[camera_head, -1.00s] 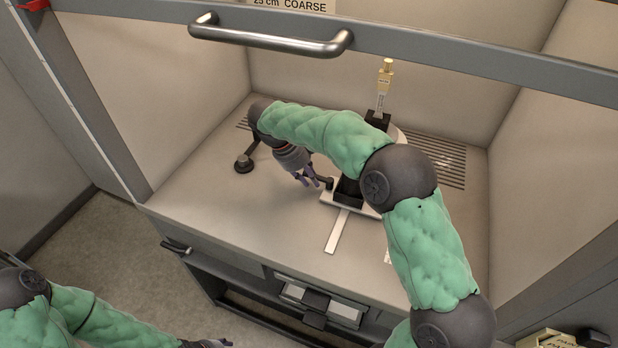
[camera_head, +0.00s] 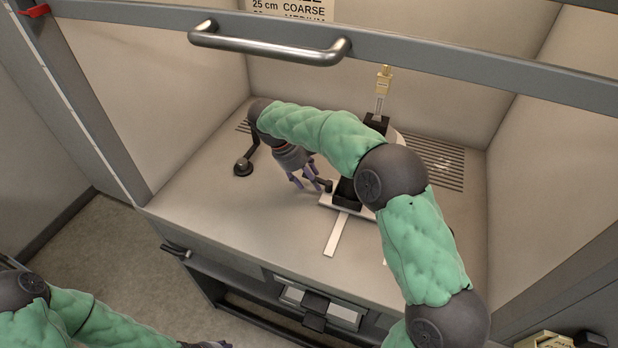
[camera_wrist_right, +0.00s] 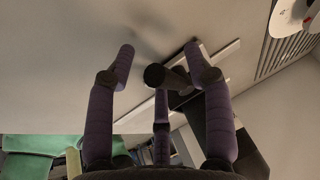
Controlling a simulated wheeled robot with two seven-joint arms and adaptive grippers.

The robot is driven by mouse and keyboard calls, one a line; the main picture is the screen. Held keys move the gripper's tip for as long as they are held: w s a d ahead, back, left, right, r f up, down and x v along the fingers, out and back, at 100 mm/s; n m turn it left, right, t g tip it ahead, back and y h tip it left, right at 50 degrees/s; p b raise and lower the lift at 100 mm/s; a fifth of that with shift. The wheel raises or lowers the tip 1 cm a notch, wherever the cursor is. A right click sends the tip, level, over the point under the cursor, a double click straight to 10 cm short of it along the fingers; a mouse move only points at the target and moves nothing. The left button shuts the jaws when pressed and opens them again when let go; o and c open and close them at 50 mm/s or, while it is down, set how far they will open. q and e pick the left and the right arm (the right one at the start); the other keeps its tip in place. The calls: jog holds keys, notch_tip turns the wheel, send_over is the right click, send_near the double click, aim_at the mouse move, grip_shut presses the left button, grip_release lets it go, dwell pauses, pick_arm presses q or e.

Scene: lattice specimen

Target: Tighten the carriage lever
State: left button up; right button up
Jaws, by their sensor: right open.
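My right gripper (camera_head: 308,182) is inside the hood, reaching in from above and left of the device. The carriage lever (camera_head: 325,185), a short dark arm with a rounded end, sticks out from the device's dark block (camera_head: 345,190). In the right wrist view the lever's round black end (camera_wrist_right: 155,76) shows between the spread purple fingers of the open gripper (camera_wrist_right: 150,75). I cannot tell whether any finger touches it. My left gripper (camera_head: 206,344) is only partly in view at the bottom edge; its jaws are unclear.
The device's white base (camera_head: 330,201) carries a pale strip (camera_head: 336,236) toward the front. A yellow-topped syringe-like piece (camera_head: 382,90) stands behind my right arm. The raised sash handle (camera_head: 268,44) crosses above. Front-left worktop is clear.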

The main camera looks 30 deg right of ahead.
jog(key=shift+p+v, duration=1.9)
jog(key=shift+v, duration=0.95)
